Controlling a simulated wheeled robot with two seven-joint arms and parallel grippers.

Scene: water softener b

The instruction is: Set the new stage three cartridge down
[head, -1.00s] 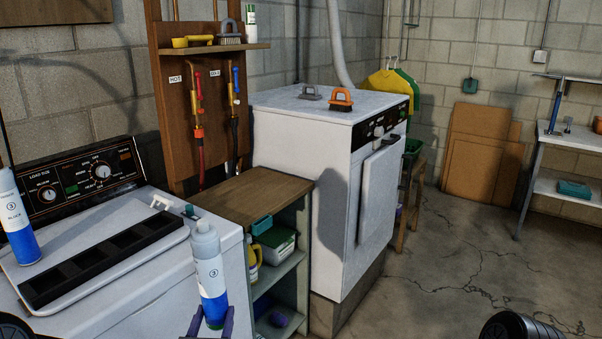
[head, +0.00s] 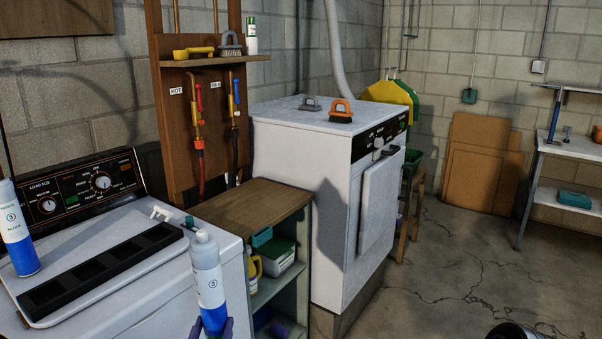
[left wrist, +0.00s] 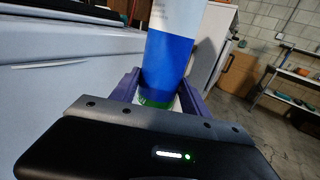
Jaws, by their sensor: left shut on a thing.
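A white and blue cartridge marked 3 (head: 209,280) is held upright, slightly tilted, in front of the washer's right front corner. My left gripper (head: 214,328) is shut on its lower part. In the left wrist view the cartridge (left wrist: 167,60) stands between the two purple fingers of the gripper (left wrist: 157,92). A second white and blue cartridge marked 3 (head: 16,232) stands on the washer at the left edge. A black tray with several empty square slots (head: 100,268) lies on the washer top (head: 180,262). My right gripper is not in view; a dark part of mine shows at the bottom right.
A wooden-topped shelf unit (head: 250,200) stands between the washer and a white dryer (head: 335,190). Its top is mostly clear. The shelves hold a yellow jug (head: 254,272) and a bin. A grey and an orange brush (head: 341,110) sit on the dryer.

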